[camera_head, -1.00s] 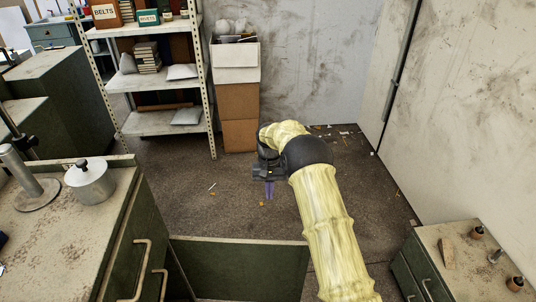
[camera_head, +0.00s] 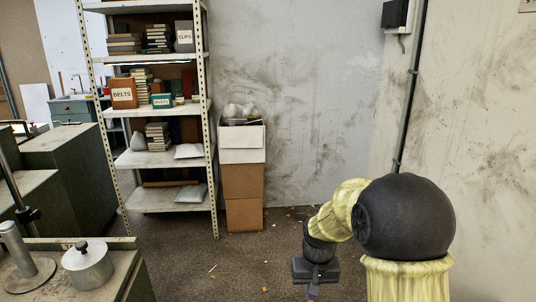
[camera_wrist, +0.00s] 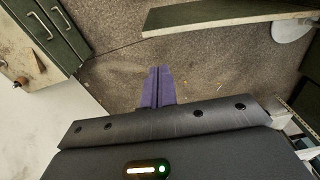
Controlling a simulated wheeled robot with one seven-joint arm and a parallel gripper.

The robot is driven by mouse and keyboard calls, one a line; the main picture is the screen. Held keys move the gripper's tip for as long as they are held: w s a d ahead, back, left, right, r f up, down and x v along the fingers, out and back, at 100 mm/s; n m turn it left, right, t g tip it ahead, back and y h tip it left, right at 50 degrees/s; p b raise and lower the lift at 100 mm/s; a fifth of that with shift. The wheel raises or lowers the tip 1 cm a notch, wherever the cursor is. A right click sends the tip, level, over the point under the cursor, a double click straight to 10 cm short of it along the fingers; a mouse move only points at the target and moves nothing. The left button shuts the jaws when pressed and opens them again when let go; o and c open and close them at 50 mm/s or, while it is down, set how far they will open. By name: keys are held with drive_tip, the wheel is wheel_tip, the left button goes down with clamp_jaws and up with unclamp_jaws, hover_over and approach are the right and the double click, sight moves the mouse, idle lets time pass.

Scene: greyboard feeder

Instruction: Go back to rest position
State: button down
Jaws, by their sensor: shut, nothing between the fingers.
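My gripper (camera_head: 313,291) hangs at the end of my yellow-sleeved arm, in the lower right of the head view, over the floor. In the wrist view its purple fingers (camera_wrist: 157,88) are together with nothing between them. The fingers point down toward the speckled floor and touch nothing. In the head view the fingertips are cut close to the lower edge.
A green cabinet with a metal pot (camera_head: 88,265) stands at the lower left. A shelf rack (camera_head: 160,162) and stacked boxes (camera_head: 243,180) stand at the back. The wrist view shows green drawers (camera_wrist: 50,28) at left and a board (camera_wrist: 235,14) at top. Open floor (camera_head: 260,258) lies between.

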drive_tip(key=s+d+r+t+p, duration=0.1)
drive_tip(key=s+d, duration=0.1)
drive_tip(key=s, duration=0.6)
drive_tip(key=s+d+r+t, duration=0.1)
drive_tip(key=s+d+r, duration=0.1)
drive_tip(key=s, duration=0.5)
drive_tip(key=w+p+v, duration=0.2)
drive_tip(key=p+v, duration=0.7)
drive_tip(key=p, duration=0.1)
drive_tip(key=w+r+p+v, duration=0.1)
drive_tip(key=w+p+v, duration=0.1)
drive_tip(key=p+v, duration=0.8)
drive_tip(key=shift+a, duration=0.15)
drive_tip(key=shift+w, duration=0.15)
